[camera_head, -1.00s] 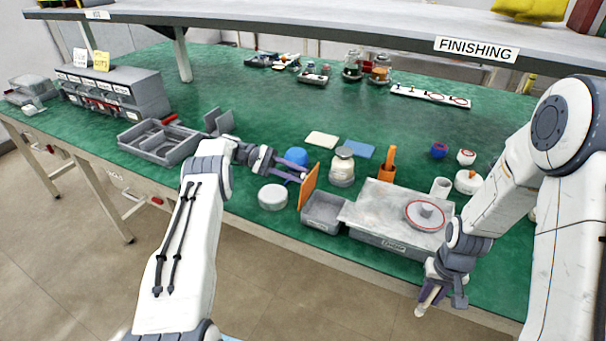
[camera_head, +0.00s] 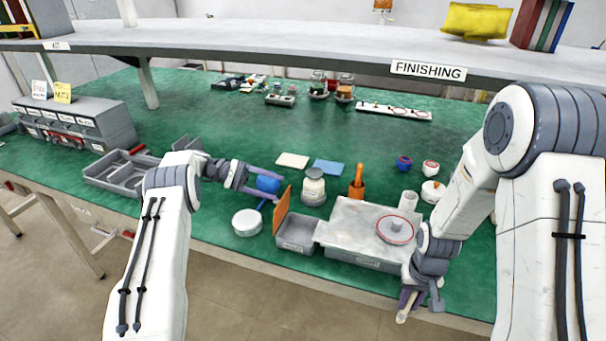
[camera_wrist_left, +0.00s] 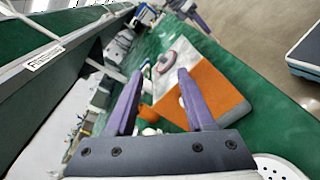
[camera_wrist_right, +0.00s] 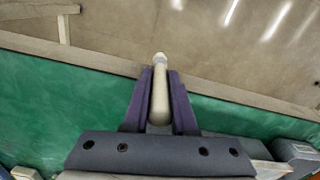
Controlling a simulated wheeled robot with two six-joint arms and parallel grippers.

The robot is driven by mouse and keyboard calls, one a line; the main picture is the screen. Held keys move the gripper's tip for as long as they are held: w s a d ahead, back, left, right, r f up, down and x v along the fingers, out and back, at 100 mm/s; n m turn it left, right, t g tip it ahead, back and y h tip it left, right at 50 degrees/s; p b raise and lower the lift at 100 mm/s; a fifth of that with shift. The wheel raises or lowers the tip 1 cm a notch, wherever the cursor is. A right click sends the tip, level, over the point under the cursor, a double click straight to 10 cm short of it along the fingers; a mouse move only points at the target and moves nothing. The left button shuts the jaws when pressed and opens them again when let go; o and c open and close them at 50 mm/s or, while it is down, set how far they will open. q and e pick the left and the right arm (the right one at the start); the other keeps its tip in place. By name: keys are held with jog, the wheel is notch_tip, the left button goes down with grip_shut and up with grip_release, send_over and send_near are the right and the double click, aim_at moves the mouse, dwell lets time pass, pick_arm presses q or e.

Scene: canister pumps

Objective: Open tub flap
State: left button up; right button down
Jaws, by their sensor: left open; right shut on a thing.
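The grey tub (camera_head: 368,264) stands at the table's front edge. A metal sheet covers its right part, and its left compartment (camera_head: 298,233) is open. The orange flap (camera_head: 282,210) stands upright at the left end and shows large in the left wrist view (camera_wrist_left: 213,92). My left gripper (camera_head: 273,193) is open, just left of the flap; I cannot tell whether it touches. My right gripper (camera_head: 405,302) is shut on a pale rod (camera_wrist_right: 160,100), in front of the tub beyond the table edge.
A blue ball (camera_head: 267,183) is close behind my left fingers. A white round tub (camera_head: 247,222) stands in front of them. A jar (camera_head: 314,188) and an orange-handled tool (camera_head: 357,182) stand behind the tub. A red-ringed disc (camera_head: 394,230) sits on the metal sheet.

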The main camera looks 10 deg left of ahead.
pick_arm(q)
jog(key=s+d+r, duration=0.3)
jog(key=d+r, duration=0.3)
jog(key=d, duration=0.4)
jog(key=shift+b, duration=0.45)
pick_arm(e)
jog(key=shift+f, duration=0.55)
pick_arm(q)
jog(key=shift+d, duration=0.1)
